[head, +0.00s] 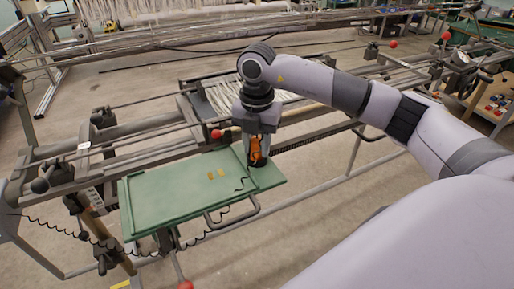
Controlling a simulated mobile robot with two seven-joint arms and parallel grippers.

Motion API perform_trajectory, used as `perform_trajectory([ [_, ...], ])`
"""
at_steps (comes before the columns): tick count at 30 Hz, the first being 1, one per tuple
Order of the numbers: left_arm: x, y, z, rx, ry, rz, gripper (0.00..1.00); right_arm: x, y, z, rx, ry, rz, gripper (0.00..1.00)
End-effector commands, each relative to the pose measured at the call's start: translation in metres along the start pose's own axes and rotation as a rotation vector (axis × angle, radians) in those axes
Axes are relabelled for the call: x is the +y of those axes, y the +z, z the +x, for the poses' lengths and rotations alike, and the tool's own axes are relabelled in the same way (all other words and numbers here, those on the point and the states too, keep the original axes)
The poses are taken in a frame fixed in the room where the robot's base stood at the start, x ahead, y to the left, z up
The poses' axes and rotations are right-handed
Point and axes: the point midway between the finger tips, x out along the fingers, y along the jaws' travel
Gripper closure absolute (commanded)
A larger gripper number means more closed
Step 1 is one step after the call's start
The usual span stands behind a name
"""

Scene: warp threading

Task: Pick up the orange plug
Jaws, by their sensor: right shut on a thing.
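The orange plug (255,151) is upright between the fingers of my right gripper (257,157), at the right part of a green tray (155,198). The right gripper points down and is shut on the plug. The fingers partly hide the plug, and I cannot tell whether its lower end touches the tray. My left gripper is not in the head view.
The tray sits on a metal frame with long rails (130,148). A coiled black cable (60,228) hangs at the left. A bundle of white threads (222,97) lies behind the gripper.

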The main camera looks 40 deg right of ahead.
Motion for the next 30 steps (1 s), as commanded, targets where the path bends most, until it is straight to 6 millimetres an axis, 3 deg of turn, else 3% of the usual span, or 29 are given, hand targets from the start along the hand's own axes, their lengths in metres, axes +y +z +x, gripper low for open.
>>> perform_trajectory([
  [6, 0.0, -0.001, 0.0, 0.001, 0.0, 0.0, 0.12, 0.001, 0.0, -0.004, -0.001, 0.002, 0.0, 0.98],
  [11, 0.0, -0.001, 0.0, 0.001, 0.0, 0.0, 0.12, 0.001, 0.0, -0.019, -0.001, 0.004, 0.0, 0.98],
  [17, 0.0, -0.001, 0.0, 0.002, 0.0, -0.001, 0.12, 0.001, 0.0, -0.064, -0.003, 0.007, -0.001, 0.98],
  [24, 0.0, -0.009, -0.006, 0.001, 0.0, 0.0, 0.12, 0.0, 0.001, -0.14, -0.005, 0.004, 0.001, 0.98],
  [30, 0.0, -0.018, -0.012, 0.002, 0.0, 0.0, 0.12, 0.0, 0.0, -0.175, -0.003, 0.003, 0.001, 0.98],
])
